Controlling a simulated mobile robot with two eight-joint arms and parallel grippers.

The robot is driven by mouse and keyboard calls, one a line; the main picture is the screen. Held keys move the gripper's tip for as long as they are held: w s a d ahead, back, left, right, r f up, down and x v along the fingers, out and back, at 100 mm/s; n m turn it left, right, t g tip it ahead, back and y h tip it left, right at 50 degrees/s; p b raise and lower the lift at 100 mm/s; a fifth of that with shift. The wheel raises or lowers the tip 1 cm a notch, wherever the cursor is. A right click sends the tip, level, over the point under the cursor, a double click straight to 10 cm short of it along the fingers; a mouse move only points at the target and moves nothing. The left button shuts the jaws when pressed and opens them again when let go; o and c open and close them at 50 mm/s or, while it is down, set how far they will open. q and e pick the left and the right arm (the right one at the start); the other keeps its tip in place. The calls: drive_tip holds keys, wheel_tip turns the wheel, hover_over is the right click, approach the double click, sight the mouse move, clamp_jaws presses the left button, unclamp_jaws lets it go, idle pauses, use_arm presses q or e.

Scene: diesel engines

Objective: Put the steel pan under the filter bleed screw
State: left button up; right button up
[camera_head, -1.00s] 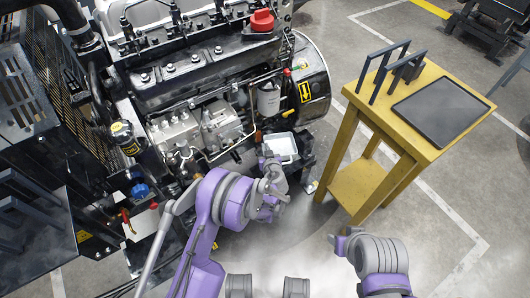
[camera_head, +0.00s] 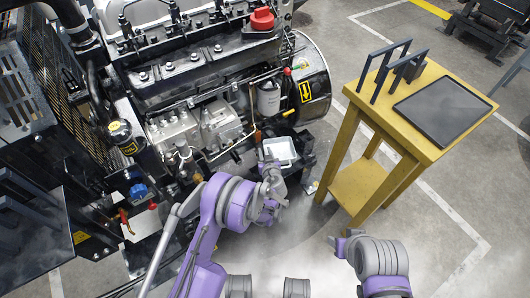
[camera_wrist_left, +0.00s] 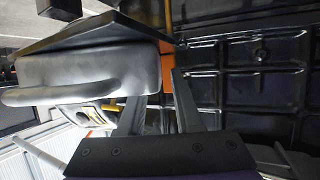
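The steel pan (camera_head: 280,150) is a shallow, light grey tray with a pale inside. In the head view it is beside the engine, below the white filter canister (camera_head: 268,98). My left gripper (camera_head: 271,170) is at the pan's near side and appears shut on it. In the left wrist view a smooth grey body (camera_wrist_left: 85,75), probably the pan, lies against the two fingers (camera_wrist_left: 160,95); the contact is partly hidden. The bleed screw is too small to make out. My right gripper (camera_head: 340,240) is at lower centre right, away from the pan; its fingers are unclear.
The engine block (camera_head: 190,75) and its pipes are close behind the pan. A yellow stand (camera_head: 348,150) with a dark tray (camera_head: 440,110) and upright holders is to the right. Bare floor (camera_head: 440,240) lies in front and right of the stand.

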use_arm(q)
drive_tip(key=shift+r, duration=0.2)
drive_tip(key=p+v, duration=0.1)
drive_tip(key=v, duration=1.1)
drive_tip(key=s+a+r+g, duration=0.5)
drive_tip(key=s+a+r, duration=0.3)
drive_tip(key=a+r, duration=0.6)
drive_tip(key=s+a+r+m+g+h, duration=0.1)
drive_tip(key=s+r, duration=0.1)
drive_tip(key=s, duration=0.9)
drive_tip(key=s+a+r+m+g+h, duration=0.1)
drive_tip(key=s+r+g+h, duration=0.1)
drive_tip(key=s, duration=0.9)
drive_tip(key=shift+r+m+g, duration=0.3)
drive_tip(key=shift+m, duration=0.1)
drive_tip(key=shift+a, duration=0.2)
